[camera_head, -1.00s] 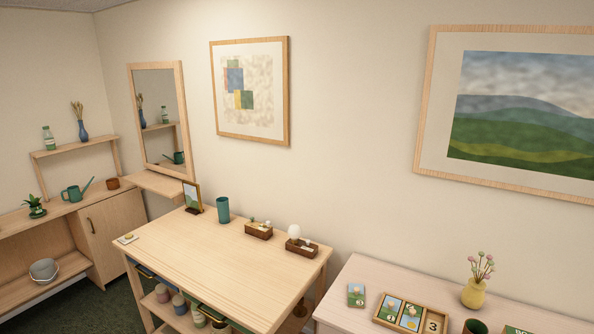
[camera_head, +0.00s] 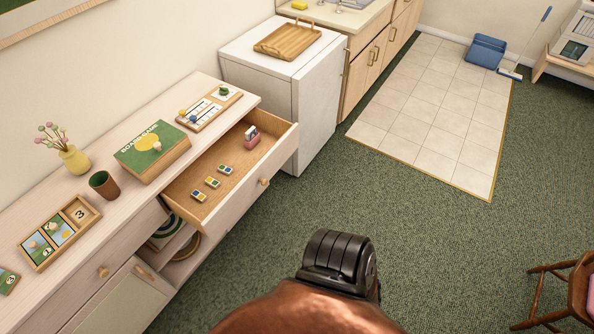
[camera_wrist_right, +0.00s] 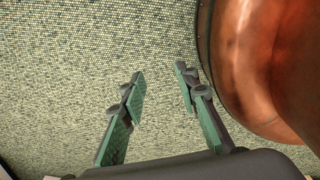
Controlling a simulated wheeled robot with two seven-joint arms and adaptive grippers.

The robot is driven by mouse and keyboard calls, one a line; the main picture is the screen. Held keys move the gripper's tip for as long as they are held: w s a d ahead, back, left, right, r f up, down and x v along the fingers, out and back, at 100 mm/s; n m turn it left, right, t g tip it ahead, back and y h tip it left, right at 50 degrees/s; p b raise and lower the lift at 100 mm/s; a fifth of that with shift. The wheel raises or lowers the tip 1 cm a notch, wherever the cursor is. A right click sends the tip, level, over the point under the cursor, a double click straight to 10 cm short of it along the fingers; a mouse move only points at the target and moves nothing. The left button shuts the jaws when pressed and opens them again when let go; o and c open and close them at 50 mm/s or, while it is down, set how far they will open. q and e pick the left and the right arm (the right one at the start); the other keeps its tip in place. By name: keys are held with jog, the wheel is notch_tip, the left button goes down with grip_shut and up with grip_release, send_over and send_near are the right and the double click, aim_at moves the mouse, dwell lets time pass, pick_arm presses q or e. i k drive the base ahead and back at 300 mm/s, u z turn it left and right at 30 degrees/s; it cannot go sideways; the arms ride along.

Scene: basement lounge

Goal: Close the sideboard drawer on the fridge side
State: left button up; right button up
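The pale wooden sideboard (camera_head: 128,208) stands along the wall at the left of the head view. Its drawer at the end nearest the white fridge (camera_head: 316,110) is pulled well out; the drawer front (camera_head: 278,167) has a small round wooden knob (camera_head: 264,182). Inside lie several small coloured tiles (camera_head: 212,182) and a reddish holder (camera_head: 252,138). My right gripper (camera_wrist_right: 158,74) is open and empty above the green carpet in the right wrist view. In the head view, a copper and black arm link of mine shows at the bottom, apart from the drawer. My left gripper is not in view.
On the sideboard stand a green boxed game (camera_head: 152,150), a brown cup (camera_head: 103,184), a yellow vase (camera_head: 74,159) and a card tray (camera_head: 60,232). A wooden tray (camera_head: 287,40) rests on the fridge. Carpet before the drawer is clear; a wooden chair (camera_head: 566,296) stands lower right.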

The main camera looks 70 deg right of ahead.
aim_at(252, 170)
jog(key=z, duration=2)
